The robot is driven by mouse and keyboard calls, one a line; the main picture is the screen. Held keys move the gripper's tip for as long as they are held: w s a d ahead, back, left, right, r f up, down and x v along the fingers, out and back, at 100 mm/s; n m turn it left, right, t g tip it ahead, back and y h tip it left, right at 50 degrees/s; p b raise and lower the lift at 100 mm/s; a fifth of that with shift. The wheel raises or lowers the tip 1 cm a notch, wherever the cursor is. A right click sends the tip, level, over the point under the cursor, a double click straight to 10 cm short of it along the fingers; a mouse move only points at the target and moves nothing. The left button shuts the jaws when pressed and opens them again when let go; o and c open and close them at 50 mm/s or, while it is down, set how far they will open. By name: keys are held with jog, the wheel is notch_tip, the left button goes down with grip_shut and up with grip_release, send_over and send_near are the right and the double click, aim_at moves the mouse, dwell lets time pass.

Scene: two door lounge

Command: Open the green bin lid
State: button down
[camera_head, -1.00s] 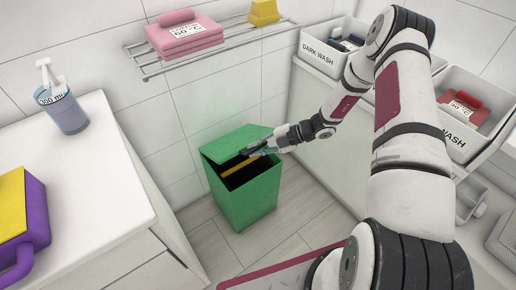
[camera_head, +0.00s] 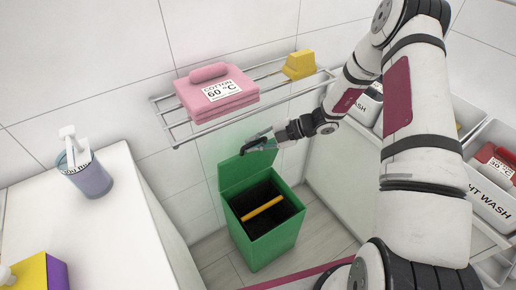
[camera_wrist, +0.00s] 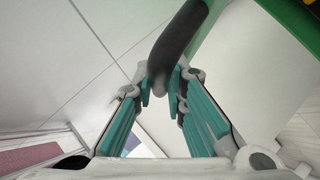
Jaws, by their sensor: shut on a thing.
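The green bin (camera_head: 270,243) stands on the floor with its lid (camera_head: 238,176) raised steeply up at the back. The dark opening shows, with a yellow bar (camera_head: 264,209) across it. My gripper (camera_head: 256,147) is at the upper edge of the lid. In the wrist view my teal fingers (camera_wrist: 162,84) are closed around a dark curved handle (camera_wrist: 183,30), which joins a green part of the bin at the upper right. The handle's far end and most of the lid are out of the wrist view.
A wire shelf (camera_head: 181,130) above the bin holds folded pink cloths (camera_head: 214,104) and a yellow item (camera_head: 299,65). A white counter (camera_head: 110,215) stands at left with a cup (camera_head: 91,180). Wash boxes (camera_head: 490,205) stand at right. Some floor is free beside the bin.

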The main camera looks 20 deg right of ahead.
jog(key=shift+w+a+r, duration=0.15)
jog(key=shift+w+r, duration=0.05)
jog(key=shift+w, duration=0.5)
jog(key=c, duration=1.6)
grip_release()
jog(key=shift+s, duration=0.1)
jog(key=v, duration=1.2)
